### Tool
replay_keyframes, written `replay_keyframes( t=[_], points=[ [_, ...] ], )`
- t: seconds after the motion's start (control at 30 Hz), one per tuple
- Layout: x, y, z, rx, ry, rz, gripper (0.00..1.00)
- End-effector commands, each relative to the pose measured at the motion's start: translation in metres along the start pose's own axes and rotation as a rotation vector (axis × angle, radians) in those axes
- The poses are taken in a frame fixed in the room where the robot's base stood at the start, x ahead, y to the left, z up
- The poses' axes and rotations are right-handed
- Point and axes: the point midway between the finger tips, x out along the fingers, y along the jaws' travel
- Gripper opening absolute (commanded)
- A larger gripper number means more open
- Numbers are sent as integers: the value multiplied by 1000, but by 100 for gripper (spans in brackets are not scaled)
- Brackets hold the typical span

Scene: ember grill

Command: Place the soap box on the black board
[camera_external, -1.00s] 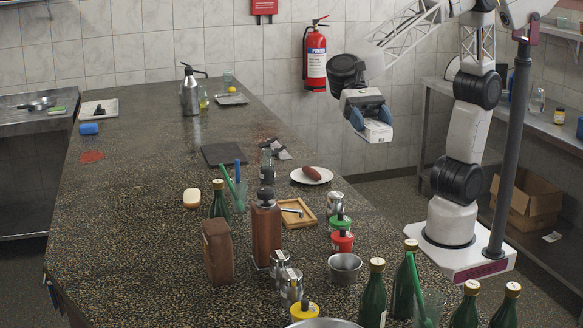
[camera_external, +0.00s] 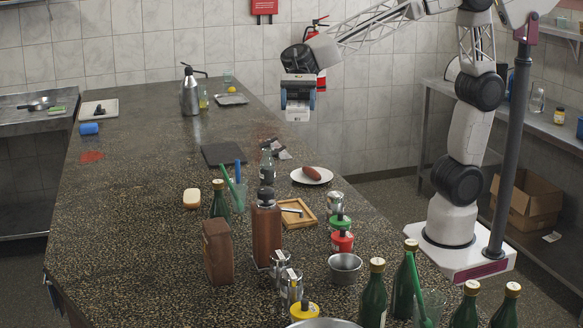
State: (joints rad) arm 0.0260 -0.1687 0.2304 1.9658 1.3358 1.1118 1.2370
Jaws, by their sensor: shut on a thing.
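My gripper (camera_external: 298,104) points down in the air above the right edge of the counter, toward its far end. It is shut on a small white box, the soap box (camera_external: 298,115), whose lower part shows below the blue fingers. The black board (camera_external: 213,155) lies flat on the counter, lower and to the left of my gripper. The visible part of the board is bare.
A white plate with a brown item (camera_external: 312,174) is nearer. A steel flask (camera_external: 190,92) stands behind the board. The counter left of the board (camera_external: 150,150) is clear.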

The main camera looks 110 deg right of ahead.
Motion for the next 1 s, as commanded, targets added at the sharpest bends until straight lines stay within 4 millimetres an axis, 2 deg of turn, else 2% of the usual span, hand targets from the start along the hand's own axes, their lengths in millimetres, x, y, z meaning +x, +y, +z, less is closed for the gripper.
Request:
replay_keyframes(
  t=[0.1,0.4,1.0],
  points=[
    [-22,-19,-9,17,0,-42,40],
    [-78,-59,-32,58,0,-140,40],
    [-202,-120,-83,139,0,-337,40]
  ],
)
